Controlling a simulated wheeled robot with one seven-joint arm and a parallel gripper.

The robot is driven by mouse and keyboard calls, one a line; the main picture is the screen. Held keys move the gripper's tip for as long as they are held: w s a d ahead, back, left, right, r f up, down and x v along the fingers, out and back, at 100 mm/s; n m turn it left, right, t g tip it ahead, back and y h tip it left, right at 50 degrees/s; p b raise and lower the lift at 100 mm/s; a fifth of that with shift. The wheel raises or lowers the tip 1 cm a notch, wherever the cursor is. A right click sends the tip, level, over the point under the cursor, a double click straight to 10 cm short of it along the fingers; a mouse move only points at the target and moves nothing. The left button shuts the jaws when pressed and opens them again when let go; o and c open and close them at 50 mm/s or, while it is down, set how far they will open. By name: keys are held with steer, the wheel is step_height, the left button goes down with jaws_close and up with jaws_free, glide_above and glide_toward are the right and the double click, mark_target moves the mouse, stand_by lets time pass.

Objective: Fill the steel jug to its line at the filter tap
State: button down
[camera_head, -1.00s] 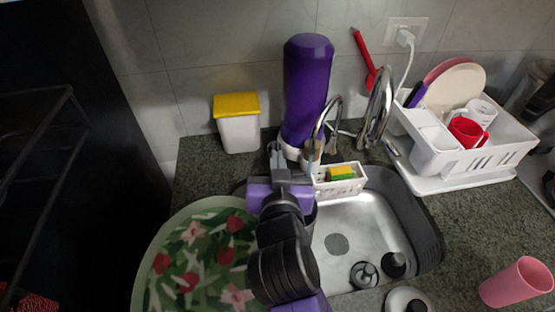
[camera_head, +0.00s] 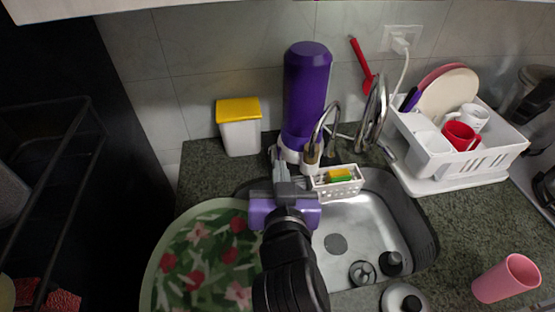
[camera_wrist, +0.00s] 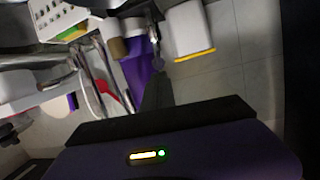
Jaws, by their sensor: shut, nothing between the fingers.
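The water filter (camera_head: 305,95) is a tall purple cylinder on a white base at the wall, behind the sink. Its slim curved tap (camera_head: 312,150) ends in a brownish tip at the filter's front. My gripper (camera_head: 279,160) is shut and empty, its fingertips at the front left of the filter's base. In the wrist view the fingers (camera_wrist: 156,88) point toward the purple filter (camera_wrist: 138,68) and a small grey part beside it; I cannot tell whether they touch. I cannot make out the steel jug or its line; my arm covers part of the sink.
A white caddy (camera_head: 336,184) with a sponge hangs at the sink (camera_head: 350,222). A yellow-lidded container (camera_head: 239,130) stands left of the filter. A floral tray (camera_head: 190,262) lies front left, a dish rack (camera_head: 480,160) right, a pink cup (camera_head: 507,279) front right.

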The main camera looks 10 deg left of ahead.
steer(key=s, duration=0.4)
steer(key=shift+s+d+f+b, duration=0.35)
steer(key=shift+s+d, duration=0.05)
